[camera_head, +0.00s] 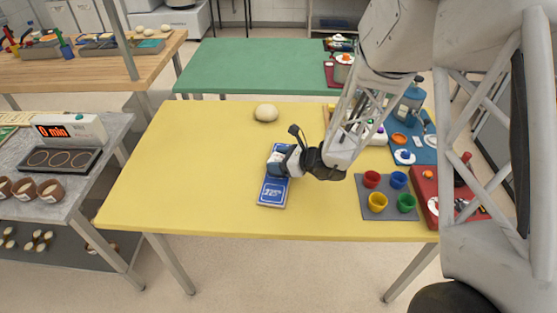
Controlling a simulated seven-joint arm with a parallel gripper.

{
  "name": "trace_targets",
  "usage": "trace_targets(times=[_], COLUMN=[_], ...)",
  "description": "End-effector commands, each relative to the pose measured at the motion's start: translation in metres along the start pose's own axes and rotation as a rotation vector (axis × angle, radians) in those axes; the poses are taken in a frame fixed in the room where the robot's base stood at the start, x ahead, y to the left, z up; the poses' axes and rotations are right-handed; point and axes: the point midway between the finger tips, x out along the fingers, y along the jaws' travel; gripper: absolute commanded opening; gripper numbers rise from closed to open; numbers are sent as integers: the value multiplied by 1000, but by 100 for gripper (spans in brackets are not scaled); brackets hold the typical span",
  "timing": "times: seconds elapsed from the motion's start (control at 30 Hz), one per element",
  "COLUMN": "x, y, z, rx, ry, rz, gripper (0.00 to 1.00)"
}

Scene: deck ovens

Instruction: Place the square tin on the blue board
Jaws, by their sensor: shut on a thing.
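My gripper (280,160) is over the middle of the yellow table, shut on a small dark blue thing, mostly hidden by the jaws. I cannot tell for sure whether this is the square tin. A flat blue piece with white print (272,191) shows just below the jaws, on the table; I cannot tell whether it touches the held thing. A blue board (428,154) lies at the table's right end, with an orange ring, a white round piece and a grey-blue container on it. My arm hides part of that end.
A pale dough ball (266,113) sits on the yellow table (190,165) behind my gripper. A grey mat (374,212) with several coloured cups and a red board (425,186) lie at the right. The table's left half is clear. A green table (250,65) stands behind.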

Motion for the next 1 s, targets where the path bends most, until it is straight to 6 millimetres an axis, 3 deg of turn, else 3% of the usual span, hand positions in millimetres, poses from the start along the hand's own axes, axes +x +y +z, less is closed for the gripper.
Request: trace_targets(times=[0.3, 0.33, 0.5, 1.0], x=[1, 1, 1, -4], y=[0, 0, 0, 0], z=[-2, -2, -2, 0], rx=[0, -1, 0, 0], ry=[0, 0, 0, 0], rz=[0, 0, 0, -1], gripper=[34, 65, 89, 89])
